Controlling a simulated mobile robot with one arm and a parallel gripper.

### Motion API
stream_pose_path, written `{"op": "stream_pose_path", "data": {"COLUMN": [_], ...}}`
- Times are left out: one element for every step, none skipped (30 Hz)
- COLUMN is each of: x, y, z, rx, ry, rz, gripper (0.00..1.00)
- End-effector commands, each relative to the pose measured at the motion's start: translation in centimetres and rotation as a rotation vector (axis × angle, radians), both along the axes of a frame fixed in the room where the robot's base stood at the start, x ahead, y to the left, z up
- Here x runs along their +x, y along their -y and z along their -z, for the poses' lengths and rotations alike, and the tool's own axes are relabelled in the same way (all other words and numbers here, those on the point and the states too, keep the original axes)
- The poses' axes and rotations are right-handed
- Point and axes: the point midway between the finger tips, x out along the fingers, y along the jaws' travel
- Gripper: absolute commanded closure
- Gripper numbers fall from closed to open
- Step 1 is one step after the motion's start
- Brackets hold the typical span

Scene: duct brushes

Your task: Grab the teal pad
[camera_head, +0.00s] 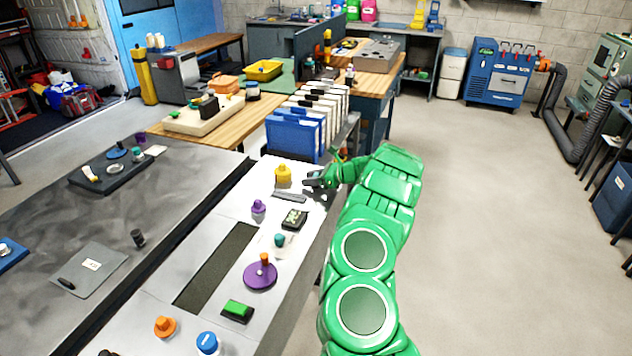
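A small teal piece (279,240) on a pale base stands on the light worktop, right of the dark slot; it is the clearest teal thing, but I cannot tell whether it is a pad. A bright green pad-like block (237,310) with a dark underside lies nearer the front of the same worktop. My gripper (308,183) is at the far end of this worktop, near the blue folders, beyond the teal piece and apart from it. Its dark fingers are too small to show whether they are open, and I see nothing clearly held.
Near the teal piece stand a dark box with a green face (293,219), a purple disc with an orange knob (260,275) and a purple knob (258,208). A yellow piece (283,175) and blue folders (292,138) are near my gripper. The floor at right is clear.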

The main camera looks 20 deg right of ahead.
Motion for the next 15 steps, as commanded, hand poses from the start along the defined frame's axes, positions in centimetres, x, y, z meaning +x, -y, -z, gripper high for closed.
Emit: {"op": "stream_pose_path", "data": {"x": [0.0,0.0,0.0,0.0,0.0,0.0,0.0,0.0,0.0,0.0,0.0,0.0,0.0,0.0,0.0], "y": [0.0,0.0,0.0,0.0,0.0,0.0,0.0,0.0,0.0,0.0,0.0,0.0,0.0,0.0,0.0], "z": [0.0,0.0,0.0,0.0,0.0,0.0,0.0,0.0,-0.1,-0.1,-0.2,-0.4,-0.6,-0.8,-1.2], "rx": [0.0,0.0,0.0,0.0,0.0,0.0,0.0,0.0,0.0,0.0,-0.001,-0.001,0.0,0.0,-0.001], "ry": [0.0,0.0,0.0,0.0,0.0,0.0,0.0,0.0,0.0,0.0,0.001,0.001,0.001,0.001,0.002], "rz": [0.0,0.0,0.0,0.0,0.0,0.0,0.0,0.0,0.0,0.0,0.0,0.0,0.0,0.0,0.0], "gripper": [0.87,0.91,0.92,0.92,0.92,0.92,0.92,0.92,0.92,0.92,0.92,0.92,0.92,0.92,0.92]}}
